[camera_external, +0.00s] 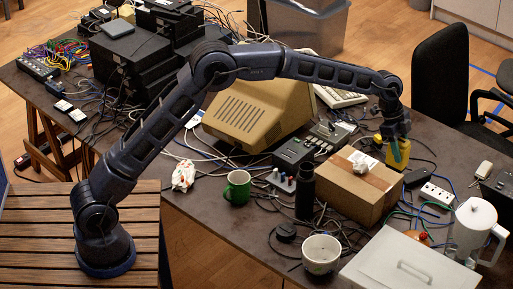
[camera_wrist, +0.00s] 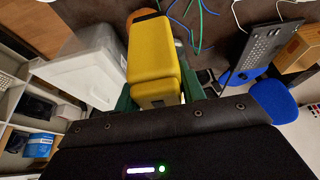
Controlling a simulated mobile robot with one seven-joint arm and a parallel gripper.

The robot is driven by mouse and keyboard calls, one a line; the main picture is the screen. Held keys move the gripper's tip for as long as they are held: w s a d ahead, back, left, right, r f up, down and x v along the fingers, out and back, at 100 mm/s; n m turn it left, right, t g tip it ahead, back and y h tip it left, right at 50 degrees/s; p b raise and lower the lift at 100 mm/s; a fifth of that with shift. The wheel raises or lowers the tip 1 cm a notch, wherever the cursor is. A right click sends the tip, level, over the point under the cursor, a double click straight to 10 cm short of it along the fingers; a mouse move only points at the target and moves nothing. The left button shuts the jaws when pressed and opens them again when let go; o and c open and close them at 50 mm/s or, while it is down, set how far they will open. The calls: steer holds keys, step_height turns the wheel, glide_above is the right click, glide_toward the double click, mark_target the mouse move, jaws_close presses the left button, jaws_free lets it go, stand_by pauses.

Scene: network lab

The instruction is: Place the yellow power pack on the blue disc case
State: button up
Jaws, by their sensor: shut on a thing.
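The yellow power pack (camera_external: 399,154) is held in my gripper (camera_external: 396,138) above the right side of the table, close to the back right of the cardboard box (camera_external: 345,192). In the wrist view the yellow power pack (camera_wrist: 153,55) fills the space between the green fingers of my gripper (camera_wrist: 153,92), which is shut on it. I cannot pick out the blue disc case for certain in either view. A rounded blue thing (camera_wrist: 274,101) shows at the right in the wrist view, but I cannot tell what it is.
A pale lidded container (camera_external: 405,268), a metal jug (camera_external: 473,228), a white cup (camera_external: 321,254), a dark bottle (camera_external: 305,192) and a green mug (camera_external: 237,187) crowd the table front. A power strip (camera_external: 437,194) and loose cables lie right of the box. A black chair (camera_external: 441,75) stands behind.

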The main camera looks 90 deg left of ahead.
step_height(320, 180, up, 2)
steer(key=s+a+n+y, duration=0.15)
steer(key=s+a, duration=0.55)
steer(key=a, duration=0.9)
steer(key=s+a+n+t, duration=0.1)
steer(key=s+a+n, duration=0.2)
steer(key=s+a, duration=0.9)
steer(key=s+a+n+y, duration=0.1)
steer(key=s+a+n, duration=0.15)
steer(key=a, duration=1.75)
steer(key=s+a+n+y, duration=0.1)
steer(key=s+a+n, duration=0.1)
steer(key=s+a, duration=1)
steer(key=s+a+n+y, duration=0.15)
steer(key=s+a, duration=0.45)
steer(key=s, duration=1.1)
steer(key=s+a+n, duration=0.3)
steer(key=s+a, duration=0.5)
steer(key=s, duration=0.7)
steer(key=f, duration=3.1)
steer(key=shift+w+a, duration=0.15)
steer(key=shift+w, duration=0.15)
steer(key=shift+f, duration=0.2)
